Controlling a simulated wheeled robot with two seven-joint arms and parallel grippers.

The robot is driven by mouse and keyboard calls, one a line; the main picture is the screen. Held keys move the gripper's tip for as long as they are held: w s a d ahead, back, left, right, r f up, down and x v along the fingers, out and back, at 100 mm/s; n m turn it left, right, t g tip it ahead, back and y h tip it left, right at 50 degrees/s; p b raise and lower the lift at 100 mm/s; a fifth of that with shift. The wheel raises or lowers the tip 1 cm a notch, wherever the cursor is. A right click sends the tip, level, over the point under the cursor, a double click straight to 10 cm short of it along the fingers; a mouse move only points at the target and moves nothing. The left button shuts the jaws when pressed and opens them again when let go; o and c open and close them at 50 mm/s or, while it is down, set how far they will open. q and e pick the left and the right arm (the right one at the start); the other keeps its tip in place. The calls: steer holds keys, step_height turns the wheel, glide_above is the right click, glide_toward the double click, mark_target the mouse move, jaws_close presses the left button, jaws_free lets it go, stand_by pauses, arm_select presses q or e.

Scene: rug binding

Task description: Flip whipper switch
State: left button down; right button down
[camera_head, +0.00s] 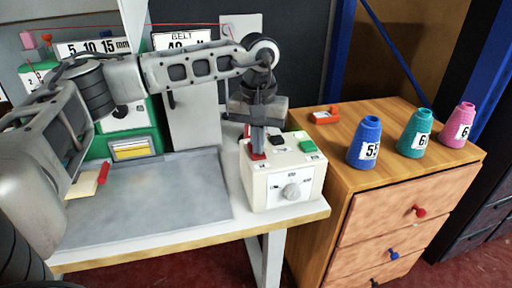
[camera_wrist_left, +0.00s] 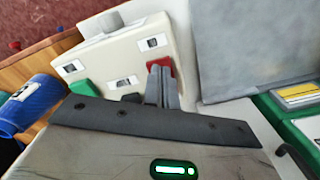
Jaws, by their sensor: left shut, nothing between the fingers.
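A cream control box (camera_head: 262,190) stands at the right end of the table, with a round knob (camera_head: 291,191) on its front. Its top carries a red switch (camera_head: 256,157), a black switch (camera_head: 278,140) and a green switch (camera_head: 307,146). Which one is the whipper switch I cannot read. My left gripper (camera_head: 258,150) points down, shut and empty, at the red switch. In the left wrist view the fingertips (camera_wrist_left: 160,72) overlap the red switch (camera_wrist_left: 167,63); whether they touch it I cannot tell. The black switch is partly hidden there. My right gripper is not in view.
A wooden drawer cabinet (camera_head: 390,215) stands right of the table. It bears a blue cone (camera_head: 364,141), a teal cone (camera_head: 415,132), a pink cone (camera_head: 459,125) and a small red-orange object (camera_head: 325,116). A grey mat (camera_head: 160,205) lies left of the box, with free room on it.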

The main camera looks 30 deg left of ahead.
arm_select(q)
step_height(320, 180, up, 7)
steer(key=p, duration=0.5)
steer(key=shift+f, duration=0.1)
stand_by(0.5)
